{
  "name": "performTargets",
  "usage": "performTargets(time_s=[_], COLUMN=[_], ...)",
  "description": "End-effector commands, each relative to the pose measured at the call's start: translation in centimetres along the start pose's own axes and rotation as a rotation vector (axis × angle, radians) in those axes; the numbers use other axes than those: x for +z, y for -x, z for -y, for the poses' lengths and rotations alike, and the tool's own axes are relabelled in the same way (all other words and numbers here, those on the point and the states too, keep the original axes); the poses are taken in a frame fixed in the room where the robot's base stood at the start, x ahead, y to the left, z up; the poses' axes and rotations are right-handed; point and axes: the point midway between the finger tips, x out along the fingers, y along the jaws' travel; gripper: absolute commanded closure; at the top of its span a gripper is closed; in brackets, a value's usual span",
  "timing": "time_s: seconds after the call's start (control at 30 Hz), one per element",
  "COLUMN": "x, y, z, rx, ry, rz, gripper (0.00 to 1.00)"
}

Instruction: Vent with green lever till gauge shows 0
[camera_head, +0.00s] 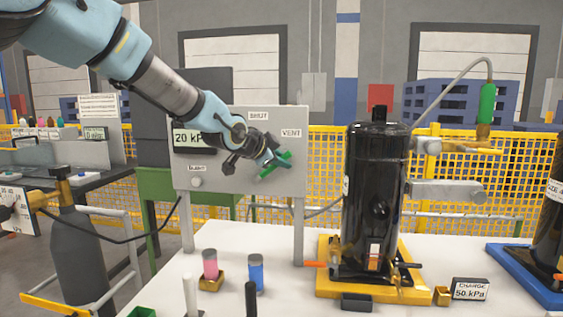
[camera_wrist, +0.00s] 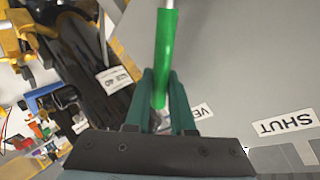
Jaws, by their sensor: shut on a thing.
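The green lever (camera_head: 281,163) is on the grey panel (camera_head: 220,118), lying on a slant with one end up toward the VENT label (camera_head: 291,133). My gripper (camera_head: 270,160) is shut on it. In the wrist view the green lever (camera_wrist: 165,50) runs between the two fingers of my gripper (camera_wrist: 160,80). The gauge display (camera_head: 192,138) on the panel's left reads 20 kPa; my arm passes close to its right edge. A SHUT label (camera_wrist: 285,123) shows right of the gripper in the wrist view.
A black compressor (camera_head: 374,200) stands on a yellow base right of the panel. A pink jar (camera_head: 210,266) and a blue jar (camera_head: 256,275) stand on the white table in front. A CHARGE 50 kPa sign (camera_head: 470,290) is at front right.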

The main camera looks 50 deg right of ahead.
Motion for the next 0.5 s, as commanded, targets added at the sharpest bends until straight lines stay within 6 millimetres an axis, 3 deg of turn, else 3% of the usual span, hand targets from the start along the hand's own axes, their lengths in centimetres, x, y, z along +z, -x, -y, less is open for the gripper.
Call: performTargets(time_s=[0.1,0.13,0.23,0.5], x=[0.0,0.0,0.01,0.03], y=[-0.02,-0.02,-0.02,0.06], z=[-0.01,-0.01,-0.01,0.0], rx=[0.0,0.0,0.0,0.0], ry=[0.001,0.001,0.001,0.001], rz=[-0.001,-0.001,-0.001,0.0], gripper=[1.0,0.77,0.66,0.65])
